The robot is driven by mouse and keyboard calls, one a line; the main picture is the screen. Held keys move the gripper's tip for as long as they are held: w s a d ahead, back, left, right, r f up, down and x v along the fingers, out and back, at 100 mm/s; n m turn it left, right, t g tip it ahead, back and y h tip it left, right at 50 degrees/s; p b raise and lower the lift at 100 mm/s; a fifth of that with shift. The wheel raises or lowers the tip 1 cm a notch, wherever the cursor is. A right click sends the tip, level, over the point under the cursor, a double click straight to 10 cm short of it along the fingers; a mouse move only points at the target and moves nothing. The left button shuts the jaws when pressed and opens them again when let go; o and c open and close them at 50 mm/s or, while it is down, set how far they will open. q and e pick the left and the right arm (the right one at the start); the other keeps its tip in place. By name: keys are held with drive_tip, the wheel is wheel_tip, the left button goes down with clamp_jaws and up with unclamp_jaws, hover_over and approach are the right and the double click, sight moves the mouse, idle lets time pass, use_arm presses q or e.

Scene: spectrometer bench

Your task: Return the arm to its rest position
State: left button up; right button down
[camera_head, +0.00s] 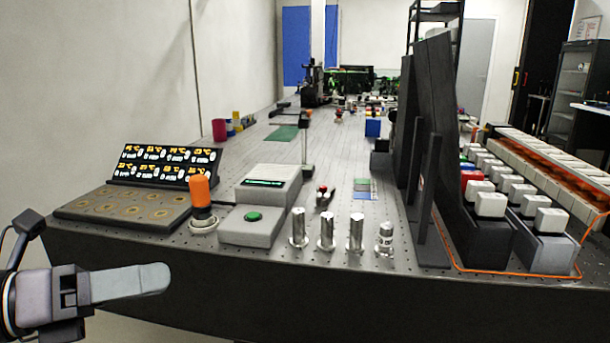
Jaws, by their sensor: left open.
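My left gripper (158,279) comes in at the lower left, in front of the bench's near edge and at about the height of its dark front face. I see it from the side, with its pale fingers pointing right. It is open, and I see nothing held in it. The fingers look apart from the bench (330,284). Most of my left arm is cut off by the picture's left edge. My right gripper is out of the picture.
On the bench nearest my gripper stand a hotplate panel (130,205) with lit displays, an orange-capped item (202,192) and a green-button box (252,226). Several metal posts (327,230) line the front edge. Dark upright panels (436,130) stand right. Space below-left looks free.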

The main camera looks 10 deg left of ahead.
use_arm(q)
drive_tip(key=w+a+f+n+t+y, duration=0.2)
drive_tip(key=f+n+t+y, duration=0.25)
drive_tip(key=f+n, duration=0.65)
drive_tip(key=w+a+f+n+t+y, duration=0.2)
drive_tip(key=f+n+t+y, duration=0.3)
drive_tip(key=n, duration=1.1)
drive_tip(key=s+d+f+n+g+y, duration=0.1)
drive_tip(key=s+d+f+n+g, duration=0.15)
drive_tip(key=f, duration=0.45)
drive_tip(key=s+d+f+n+g, duration=0.1)
drive_tip(key=s+f+n+g, duration=0.25)
drive_tip(key=f, duration=0.45)
drive_tip(key=s+d+f+n+g+y, duration=0.1)
drive_tip(key=s+d+f+n+g, duration=0.2)
drive_tip(key=f, duration=0.4)
drive_tip(key=s+r+p, duration=0.3)
drive_tip(key=r+p, duration=0.9)
drive_tip(key=p, duration=0.4)
drive_tip(key=shift+s+a+r, duration=0.25)
drive_tip(key=shift+a, duration=0.15)
